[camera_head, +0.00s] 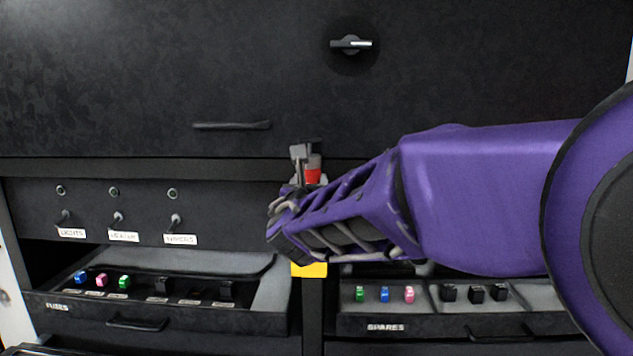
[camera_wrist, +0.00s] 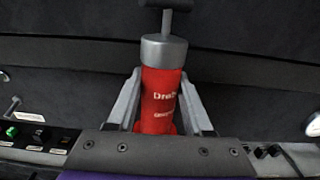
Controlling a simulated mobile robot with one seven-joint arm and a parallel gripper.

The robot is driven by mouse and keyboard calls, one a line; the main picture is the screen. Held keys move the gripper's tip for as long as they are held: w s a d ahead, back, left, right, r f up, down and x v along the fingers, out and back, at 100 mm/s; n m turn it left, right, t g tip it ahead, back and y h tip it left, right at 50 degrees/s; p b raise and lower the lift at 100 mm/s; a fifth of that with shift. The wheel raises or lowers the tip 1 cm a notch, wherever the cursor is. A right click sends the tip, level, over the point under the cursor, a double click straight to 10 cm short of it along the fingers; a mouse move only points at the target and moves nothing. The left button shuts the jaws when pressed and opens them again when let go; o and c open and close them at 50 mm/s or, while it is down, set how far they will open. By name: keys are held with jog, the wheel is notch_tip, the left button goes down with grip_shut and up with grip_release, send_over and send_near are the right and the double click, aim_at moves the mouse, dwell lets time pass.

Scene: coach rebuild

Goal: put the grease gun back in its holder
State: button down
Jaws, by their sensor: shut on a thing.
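The grease gun (camera_wrist: 160,95) has a red body with white lettering, a grey cap and a dark T-shaped handle. In the wrist view it stands between the two grey fingers of my gripper (camera_wrist: 160,108), which is shut on its red body. In the head view the grease gun (camera_head: 313,174) looks upright, its red and grey top showing above my gripper (camera_head: 289,205); its lower part is hidden. A yellow piece (camera_head: 309,269) shows just below my gripper, on the post between the drawers. I cannot tell whether it is the holder, or whether the gun touches it.
An open drawer marked FUSES (camera_head: 165,312) is at the lower left, and one marked SPARES (camera_head: 440,326) at the lower right. Labelled switches (camera_head: 118,218) stick out left of my gripper. A cabinet door with a handle (camera_head: 232,125) and a knob (camera_head: 350,44) is above.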

jog(key=shift+f+b, duration=2)
jog(key=shift+b, duration=0.25)
jog(key=shift+f+b, duration=0.2)
jog(key=shift+b, duration=0.55)
dwell(0.5)
jog(key=shift+f+b, duration=0.95)
jog(key=shift+f, duration=0.3)
dwell(0.5)
jog(key=shift+c, duration=1.1)
grip_release()
jog(key=shift+f, duration=0.15)
jog(key=shift+s, duration=0.15)
